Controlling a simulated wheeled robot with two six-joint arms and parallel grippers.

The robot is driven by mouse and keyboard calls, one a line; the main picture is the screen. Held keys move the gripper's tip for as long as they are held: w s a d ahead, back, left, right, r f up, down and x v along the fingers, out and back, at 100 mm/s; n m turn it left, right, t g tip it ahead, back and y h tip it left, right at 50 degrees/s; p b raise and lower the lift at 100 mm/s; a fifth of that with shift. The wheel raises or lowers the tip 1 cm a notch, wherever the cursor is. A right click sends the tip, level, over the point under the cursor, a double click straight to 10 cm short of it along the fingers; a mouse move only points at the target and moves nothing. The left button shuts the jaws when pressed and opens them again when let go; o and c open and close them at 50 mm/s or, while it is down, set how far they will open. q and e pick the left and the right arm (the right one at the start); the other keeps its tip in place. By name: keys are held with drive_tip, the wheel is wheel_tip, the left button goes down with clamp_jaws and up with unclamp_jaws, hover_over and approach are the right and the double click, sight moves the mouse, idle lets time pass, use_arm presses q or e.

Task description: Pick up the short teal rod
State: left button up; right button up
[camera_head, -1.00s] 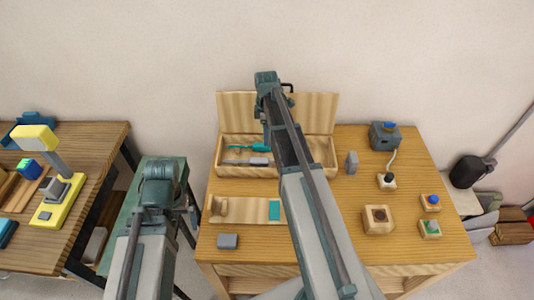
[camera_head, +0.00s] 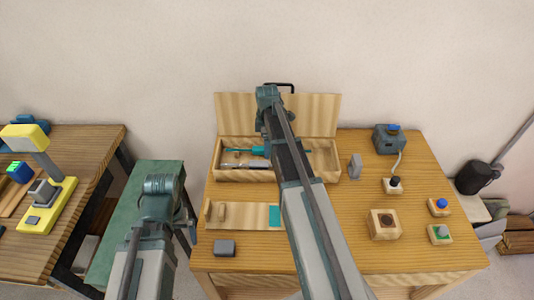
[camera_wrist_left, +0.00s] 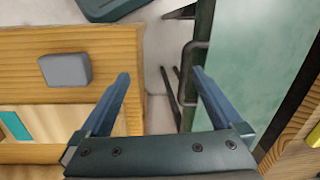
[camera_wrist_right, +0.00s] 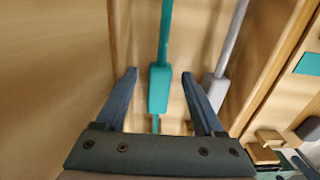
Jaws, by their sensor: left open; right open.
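The teal rod (camera_head: 250,151) lies in the open wooden box, with a thin shaft and a thicker block-like part. In the right wrist view the thick part of the teal rod (camera_wrist_right: 159,92) shows between the fingertips of my right gripper (camera_wrist_right: 159,75), which is open with gaps on both sides. A grey rod (camera_wrist_right: 217,88) of similar shape lies beside it, close to the right finger. In the head view my right arm hides part of the box. My left gripper (camera_wrist_left: 160,73) is open and empty over the gap between the table and a green bench.
The wooden box (camera_head: 232,175) has its lid (camera_head: 235,115) raised at the back. In front are a wooden tray with a teal patch (camera_head: 274,215) and a grey block (camera_head: 224,247). Buttons and small boxes stand at the right. The green bench (camera_head: 120,225) is at the left.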

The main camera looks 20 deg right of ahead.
clamp_jaws()
use_arm(q)
drive_tip(key=shift+r, duration=0.2)
use_arm(e)
drive_tip(key=shift+r, duration=0.2)
